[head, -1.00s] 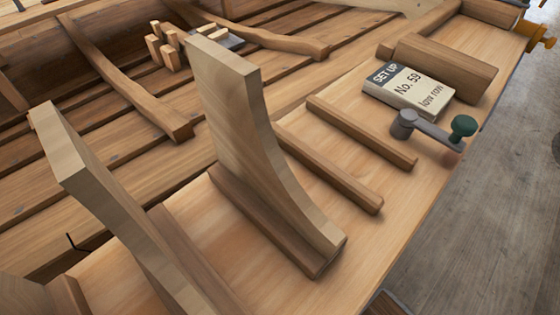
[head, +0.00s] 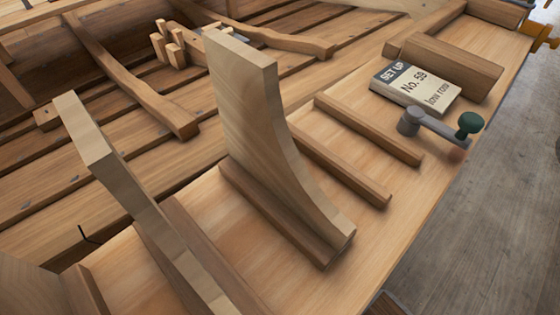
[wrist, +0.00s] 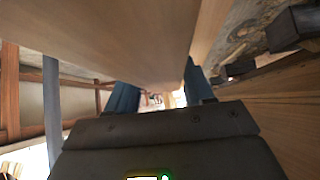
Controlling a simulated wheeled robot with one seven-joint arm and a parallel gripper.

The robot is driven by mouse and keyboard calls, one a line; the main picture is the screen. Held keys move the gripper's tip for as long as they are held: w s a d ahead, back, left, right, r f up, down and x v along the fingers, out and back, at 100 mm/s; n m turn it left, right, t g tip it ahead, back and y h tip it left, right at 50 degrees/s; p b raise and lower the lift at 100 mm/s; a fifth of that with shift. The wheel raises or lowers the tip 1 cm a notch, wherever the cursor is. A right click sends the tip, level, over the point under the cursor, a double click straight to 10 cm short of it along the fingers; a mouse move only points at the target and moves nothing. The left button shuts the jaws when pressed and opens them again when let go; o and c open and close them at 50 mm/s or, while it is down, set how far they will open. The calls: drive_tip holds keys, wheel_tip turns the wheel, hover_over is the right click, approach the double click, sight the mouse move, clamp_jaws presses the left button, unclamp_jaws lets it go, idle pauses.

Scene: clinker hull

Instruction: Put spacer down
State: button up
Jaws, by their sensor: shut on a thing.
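My gripper (wrist: 158,84) shows only in the wrist view, as two blue fingers beyond a dark housing. It is shut on a pale wooden piece, apparently the spacer (wrist: 110,40), which fills much of the top of that view. Its far end and its distance from any surface cannot be told. Neither my gripper nor the held piece can be made out in the head view.
In the head view, curved upright wooden pieces (head: 245,110) stand on a pale bench (head: 300,290) between wooden strips (head: 370,130). Small blocks (head: 170,45) stand behind.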

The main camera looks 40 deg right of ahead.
drive_tip(key=shift+w+d+n+t, duration=0.25)
drive_tip(key=shift+w+n+t, duration=0.15)
drive_tip(key=shift+w+n, duration=0.2)
drive_tip(key=w+d+n+t+y, duration=0.4)
drive_tip(key=w+n, duration=0.4)
drive_tip(key=w+d+n+t+y, duration=0.4)
drive_tip(key=w+n+y, duration=0.1)
drive_tip(key=w+n, duration=0.3)
drive_tip(key=shift+w+r+n, duration=0.15)
drive_tip(key=shift+r+n, duration=0.15)
